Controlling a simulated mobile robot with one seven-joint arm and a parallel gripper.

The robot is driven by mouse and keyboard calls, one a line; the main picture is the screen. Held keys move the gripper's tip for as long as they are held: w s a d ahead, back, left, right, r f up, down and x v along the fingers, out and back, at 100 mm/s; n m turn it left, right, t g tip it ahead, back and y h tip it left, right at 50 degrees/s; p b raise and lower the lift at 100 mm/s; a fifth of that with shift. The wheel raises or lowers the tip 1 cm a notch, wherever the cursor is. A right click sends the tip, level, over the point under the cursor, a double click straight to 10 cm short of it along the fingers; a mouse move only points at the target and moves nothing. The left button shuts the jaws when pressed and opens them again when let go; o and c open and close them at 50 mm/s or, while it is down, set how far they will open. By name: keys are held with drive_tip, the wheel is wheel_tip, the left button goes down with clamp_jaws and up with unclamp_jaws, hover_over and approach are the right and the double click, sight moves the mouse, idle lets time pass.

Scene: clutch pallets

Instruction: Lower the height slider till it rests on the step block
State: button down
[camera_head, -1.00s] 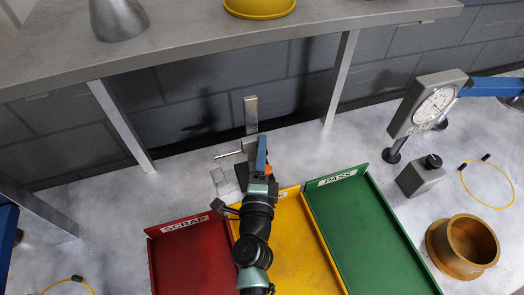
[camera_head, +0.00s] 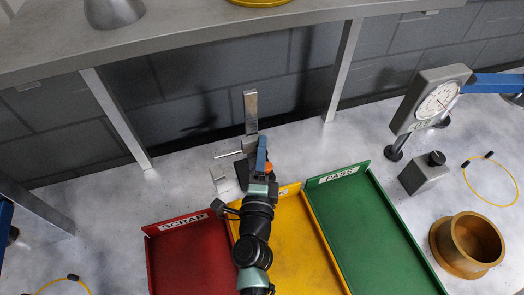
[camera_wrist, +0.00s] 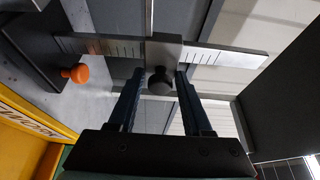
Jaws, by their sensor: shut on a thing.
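The height gauge's silver column (camera_head: 251,112) stands upright behind the yellow tray. Its graduated scale also shows in the wrist view (camera_wrist: 228,56), with the grey slider (camera_wrist: 162,50) around its middle. A thin scriber (camera_head: 228,153) points left from the gauge. A small pale block (camera_head: 218,178), probably the step block, stands below the scriber; I cannot tell whether they touch. My gripper (camera_wrist: 160,82) is shut on the slider's dark round knob (camera_wrist: 159,84). In the head view my gripper (camera_head: 261,158) hides most of the slider. An orange knob (camera_wrist: 76,73) sits by the gauge's dark base.
Red SCRAP (camera_head: 190,255), yellow (camera_head: 310,255) and green PASS (camera_head: 375,235) trays lie in front. A dial gauge (camera_head: 436,100), a grey block with a knob (camera_head: 424,174) and a brass ring (camera_head: 467,245) stand right. A shelf (camera_head: 210,35) overhangs behind.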

wheel_tip(320, 180, down, 6)
drive_tip(key=b, duration=0.4)
drive_tip(key=shift+b, duration=0.3)
drive_tip(key=c, duration=0.6)
unclamp_jaws()
wheel_tip(320, 180, up, 10)
drive_tip(key=p, duration=0.9)
drive_tip(key=shift+r+p, duration=0.25)
drive_tip(key=shift+p, duration=0.05)
